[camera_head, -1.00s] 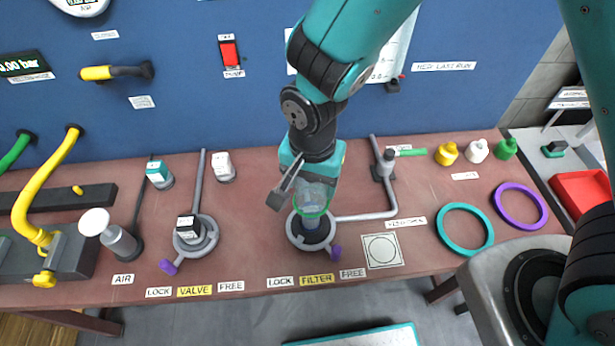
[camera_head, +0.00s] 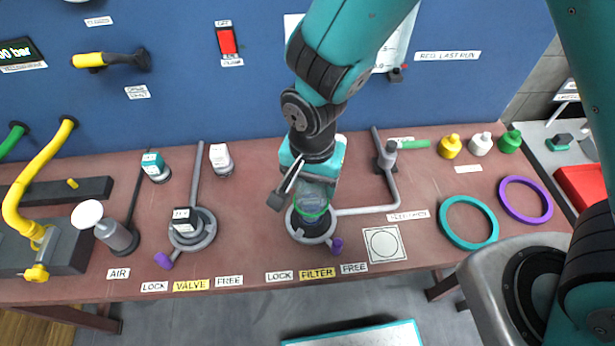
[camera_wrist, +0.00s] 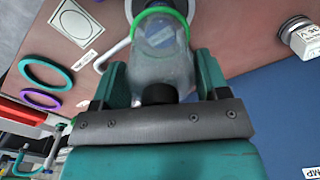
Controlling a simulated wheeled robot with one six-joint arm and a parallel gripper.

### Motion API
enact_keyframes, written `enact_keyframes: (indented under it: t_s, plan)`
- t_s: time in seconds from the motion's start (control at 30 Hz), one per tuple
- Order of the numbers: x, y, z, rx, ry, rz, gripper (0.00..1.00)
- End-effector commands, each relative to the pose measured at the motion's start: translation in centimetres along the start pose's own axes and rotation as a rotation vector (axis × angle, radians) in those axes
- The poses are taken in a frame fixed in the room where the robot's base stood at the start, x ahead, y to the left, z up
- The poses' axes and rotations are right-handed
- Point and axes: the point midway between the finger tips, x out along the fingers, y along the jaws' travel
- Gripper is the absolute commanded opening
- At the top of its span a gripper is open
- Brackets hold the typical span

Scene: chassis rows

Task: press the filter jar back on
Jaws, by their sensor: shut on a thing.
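The clear filter jar (camera_head: 313,200) has a green rim and is upright in my gripper (camera_head: 312,182). It hangs directly over the filter seat, a grey ring (camera_head: 299,234) with a dark middle; I cannot tell if they touch. The ring's purple lever (camera_head: 337,245) points to the lower right, near the FREE label (camera_head: 354,268). In the wrist view the jar (camera_wrist: 165,62) sits between the two teal fingers of my gripper (camera_wrist: 160,80), which is shut on it. The seat is mostly hidden there behind the jar.
The valve unit (camera_head: 188,232) with its purple lever stands to the left. A grey pipe (camera_head: 365,210) runs from the seat to a fitting at the right. Teal (camera_head: 442,222) and purple rings lie further right. The bench front edge is near the labels.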

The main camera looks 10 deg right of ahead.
Motion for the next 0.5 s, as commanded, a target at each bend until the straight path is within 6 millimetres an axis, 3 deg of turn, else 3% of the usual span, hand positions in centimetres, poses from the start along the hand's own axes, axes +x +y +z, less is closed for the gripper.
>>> enact_keyframes:
  t_s: [0.5]
  plan:
    - [1.7,0.0,0.0,0.0,0.0,-0.001,0.43]
